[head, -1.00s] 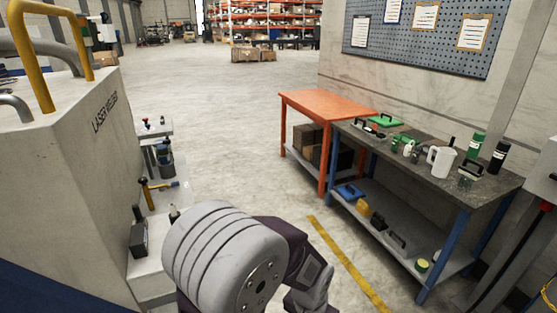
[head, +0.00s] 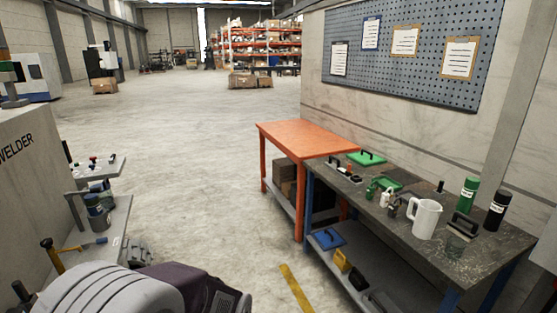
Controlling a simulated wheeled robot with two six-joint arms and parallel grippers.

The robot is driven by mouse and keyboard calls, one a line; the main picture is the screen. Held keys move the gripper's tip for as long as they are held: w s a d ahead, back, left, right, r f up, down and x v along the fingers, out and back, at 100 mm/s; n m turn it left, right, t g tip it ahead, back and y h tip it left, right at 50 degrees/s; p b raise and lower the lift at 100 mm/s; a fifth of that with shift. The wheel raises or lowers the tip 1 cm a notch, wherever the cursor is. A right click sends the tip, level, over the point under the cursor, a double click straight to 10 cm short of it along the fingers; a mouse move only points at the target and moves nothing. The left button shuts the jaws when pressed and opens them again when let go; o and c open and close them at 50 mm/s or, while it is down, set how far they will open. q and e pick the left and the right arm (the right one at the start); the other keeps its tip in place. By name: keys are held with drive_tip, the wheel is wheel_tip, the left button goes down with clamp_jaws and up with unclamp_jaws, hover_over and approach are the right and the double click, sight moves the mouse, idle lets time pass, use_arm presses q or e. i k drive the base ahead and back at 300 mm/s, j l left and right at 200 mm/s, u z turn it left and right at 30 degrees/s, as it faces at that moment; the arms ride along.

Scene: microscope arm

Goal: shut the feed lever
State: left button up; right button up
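I cannot make out a feed lever or a microscope arm in the head view. A small grey shelf (head: 97,167) at the left carries a few small knobs or levers with red and dark tops, too small to identify. One of my arms shows at the bottom left, as a grey ribbed joint and a dark link. Neither gripper's fingertips can be seen.
A laser welder cabinet (head: 22,170) stands at the left edge. An orange table (head: 305,137) and a dark workbench (head: 470,245) with a white jug (head: 425,219) and bottles stand at the right. The concrete floor (head: 190,150) between is clear.

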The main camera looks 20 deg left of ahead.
sight(85, 245)
drive_tip(key=i+j+u, duration=0.25)
drive_tip(key=i+u, duration=0.15)
drive_tip(key=i, duration=0.2)
drive_tip(key=i+u, duration=0.4)
drive_tip(key=i, duration=0.25)
drive_tip(key=i+l+u, duration=0.15)
drive_tip(key=i+u, duration=0.25)
drive_tip(key=i, duration=0.2)
drive_tip(key=i+j+u, duration=0.1)
drive_tip(key=i+u, duration=0.15)
drive_tip(key=u, duration=0.15)
drive_tip(key=i+u, duration=0.25)
drive_tip(key=u, duration=0.15)
drive_tip(key=i+l+u, duration=0.1)
drive_tip(key=i+u, duration=0.15)
drive_tip(key=u, duration=0.15)
drive_tip(key=i+l+u, duration=0.15)
drive_tip(key=u, duration=0.25)
drive_tip(key=i+l+u, duration=0.25)
drive_tip(key=u, duration=0.15)
drive_tip(key=i+u, duration=0.35)
drive_tip(key=i+l+u, duration=0.1)
drive_tip(key=u, duration=0.25)
drive_tip(key=i+l+u, duration=0.35)
drive_tip(key=k+j, duration=0.1)
